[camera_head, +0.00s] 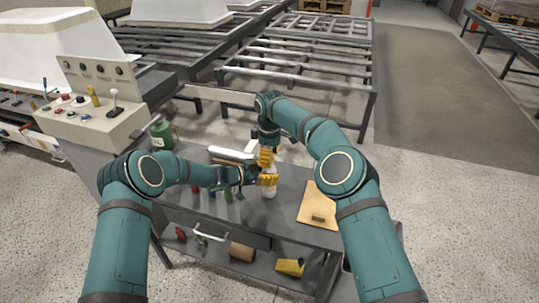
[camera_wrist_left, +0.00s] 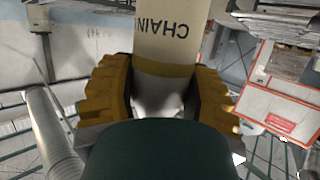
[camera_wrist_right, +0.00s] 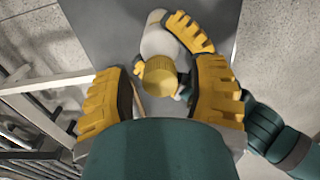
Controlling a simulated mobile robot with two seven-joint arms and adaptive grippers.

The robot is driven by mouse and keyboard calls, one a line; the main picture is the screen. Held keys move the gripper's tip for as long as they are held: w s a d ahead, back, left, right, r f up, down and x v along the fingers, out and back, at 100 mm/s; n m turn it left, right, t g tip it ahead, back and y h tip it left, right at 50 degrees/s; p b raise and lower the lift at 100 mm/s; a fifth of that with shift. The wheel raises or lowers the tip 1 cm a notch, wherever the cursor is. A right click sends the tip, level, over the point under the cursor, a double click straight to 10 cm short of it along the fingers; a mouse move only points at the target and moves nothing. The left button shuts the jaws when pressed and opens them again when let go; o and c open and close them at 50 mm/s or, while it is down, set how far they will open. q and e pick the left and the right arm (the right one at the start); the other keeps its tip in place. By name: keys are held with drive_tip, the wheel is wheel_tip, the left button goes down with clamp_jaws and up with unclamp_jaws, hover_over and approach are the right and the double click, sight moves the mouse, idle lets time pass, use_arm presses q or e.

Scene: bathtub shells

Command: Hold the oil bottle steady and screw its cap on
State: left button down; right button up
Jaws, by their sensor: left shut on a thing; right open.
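The white oil bottle (camera_head: 269,191) stands upright on the grey workbench. My left gripper (camera_head: 268,179) is shut around its body from the left. In the left wrist view the bottle (camera_wrist_left: 166,42), with dark lettering reading "CHAIN", sits between the yellow fingers (camera_wrist_left: 165,95). My right gripper (camera_head: 265,158) points down from above the bottle. In the right wrist view the ribbed yellow cap (camera_wrist_right: 159,75) is at the bottle's top, between the open fingers (camera_wrist_right: 166,95). The white bottle (camera_wrist_right: 160,42) shows beyond it. I cannot tell how far the cap is threaded.
A tan board (camera_head: 318,207) with a small brown block lies to the right on the workbench (camera_head: 290,225). A green canister (camera_head: 163,133) and a white object (camera_head: 232,155) are at the back left. A lower shelf holds a yellow item (camera_head: 290,267) and a brown cylinder (camera_head: 242,251).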

clamp_jaws()
drive_tip(key=m, duration=0.8)
unclamp_jaws()
drive_tip(key=shift+a, duration=0.1)
